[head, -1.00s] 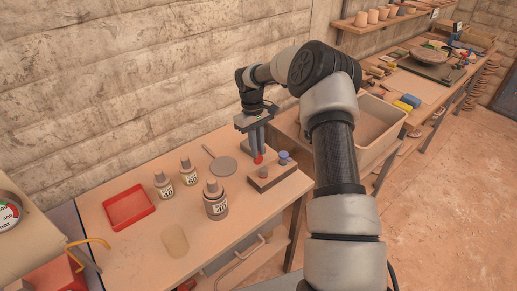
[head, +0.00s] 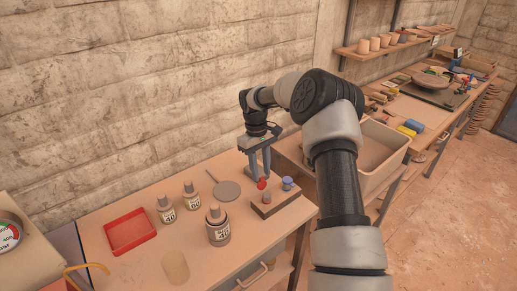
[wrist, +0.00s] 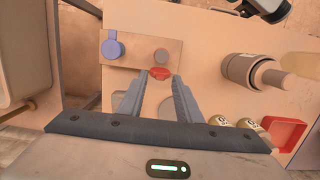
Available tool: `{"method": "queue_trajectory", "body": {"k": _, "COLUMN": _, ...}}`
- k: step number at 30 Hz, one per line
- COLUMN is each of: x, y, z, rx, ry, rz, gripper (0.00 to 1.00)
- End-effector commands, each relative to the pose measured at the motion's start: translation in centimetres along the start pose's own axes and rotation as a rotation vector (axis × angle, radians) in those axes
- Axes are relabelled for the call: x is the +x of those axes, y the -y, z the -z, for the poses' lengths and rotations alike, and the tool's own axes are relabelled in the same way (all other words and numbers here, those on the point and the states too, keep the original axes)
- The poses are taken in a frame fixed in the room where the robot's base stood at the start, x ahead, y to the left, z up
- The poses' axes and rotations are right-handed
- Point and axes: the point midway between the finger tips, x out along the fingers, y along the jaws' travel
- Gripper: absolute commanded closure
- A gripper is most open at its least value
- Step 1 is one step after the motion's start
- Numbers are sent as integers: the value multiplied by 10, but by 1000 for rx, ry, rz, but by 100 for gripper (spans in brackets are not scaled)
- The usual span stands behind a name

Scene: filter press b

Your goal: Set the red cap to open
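The red cap (head: 262,184) is a small red knob at the near edge of a brown block (head: 285,203) on the workbench. In the wrist view the red cap (wrist: 159,73) shows between and just past my fingertips, with the fingers apart on either side. My gripper (head: 258,179) points down over the cap, and it also shows in the wrist view (wrist: 159,82). It is open, with nothing seen clamped in it. A blue cap (head: 287,183) and a grey-brown knob (head: 266,197) are also on the block. I cannot read the red cap's setting.
A large brown bottle (head: 217,226) and two smaller bottles (head: 166,210) (head: 192,197) stand left of the block. A red tray (head: 130,232) is farther left. A deep sink (head: 370,155) is to the right.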

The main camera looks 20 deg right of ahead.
Motion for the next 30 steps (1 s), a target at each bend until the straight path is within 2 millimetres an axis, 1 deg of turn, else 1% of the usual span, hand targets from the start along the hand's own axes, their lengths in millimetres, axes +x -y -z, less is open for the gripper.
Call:
{"method": "queue_trajectory", "body": {"k": 12, "x": -100, "y": 0, "z": 1, "rx": 1, "ry": -5, "rz": -2, "gripper": 69}}
{"method": "queue_trajectory", "body": {"k": 15, "x": -122, "y": 1, "z": 1, "rx": -1, "ry": -4, "rz": -1, "gripper": 69}}
{"method": "queue_trajectory", "body": {"k": 18, "x": -139, "y": 0, "z": 1, "rx": 0, "ry": -3, "rz": 0, "gripper": 69}}
{"method": "queue_trajectory", "body": {"k": 21, "x": -150, "y": 1, "z": 1, "rx": -1, "ry": -2, "rz": 1, "gripper": 69}}
{"method": "queue_trajectory", "body": {"k": 24, "x": -156, "y": 1, "z": 0, "rx": -2, "ry": -1, "rz": 2, "gripper": 69}}
{"method": "queue_trajectory", "body": {"k": 30, "x": -158, "y": 1, "z": 0, "rx": -1, "ry": 0, "rz": 2, "gripper": 69}}
